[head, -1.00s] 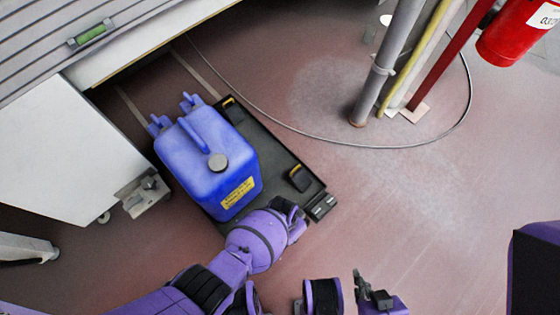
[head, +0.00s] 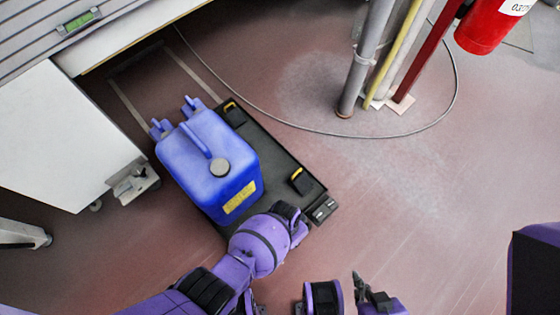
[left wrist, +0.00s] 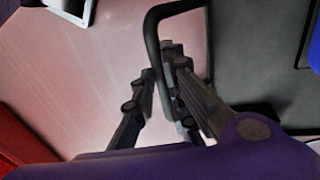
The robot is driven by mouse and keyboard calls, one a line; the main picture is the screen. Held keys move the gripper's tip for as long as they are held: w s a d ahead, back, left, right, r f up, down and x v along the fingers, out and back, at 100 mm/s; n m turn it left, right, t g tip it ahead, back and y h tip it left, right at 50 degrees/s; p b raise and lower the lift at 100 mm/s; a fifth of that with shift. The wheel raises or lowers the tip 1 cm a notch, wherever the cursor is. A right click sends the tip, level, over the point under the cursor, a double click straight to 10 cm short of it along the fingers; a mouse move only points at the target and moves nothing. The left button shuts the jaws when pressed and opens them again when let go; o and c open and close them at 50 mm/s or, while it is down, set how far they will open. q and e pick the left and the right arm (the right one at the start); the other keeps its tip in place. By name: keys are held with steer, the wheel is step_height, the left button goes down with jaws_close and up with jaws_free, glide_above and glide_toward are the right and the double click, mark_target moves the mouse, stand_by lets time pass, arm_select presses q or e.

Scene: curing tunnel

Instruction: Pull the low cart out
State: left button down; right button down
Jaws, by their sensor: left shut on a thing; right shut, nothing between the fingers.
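The low cart (head: 283,150) is a flat black platform on the floor, clear of the machine's lower edge over most of its length. A blue jerrycan (head: 197,160) with a grey cap and yellow label stands upright on its left part. My left arm reaches the cart's near end; its fingers are hidden in the head view. In the left wrist view my left gripper (left wrist: 161,68) is shut on a dark bent bar handle (left wrist: 152,32). My right gripper (head: 365,287) is shut and empty, low in the head view, apart from the cart.
Upright pipes (head: 365,65) and a red fire extinguisher (head: 490,28) stand at the upper right. A thin cable (head: 290,119) curves over the floor. A white cabinet (head: 65,135) with a caster is left of the cart. The floor (head: 420,210) at right is open.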

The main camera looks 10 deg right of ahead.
arm_select(q)
steer(key=c, duration=1.8)
jaws_free()
step_height(320, 180, up, 12)
steer(key=w+a, duration=0.1)
steer(key=w, duration=0.1)
steer(key=shift+a, duration=0.25)
steer(key=shift+f, duration=0.15)
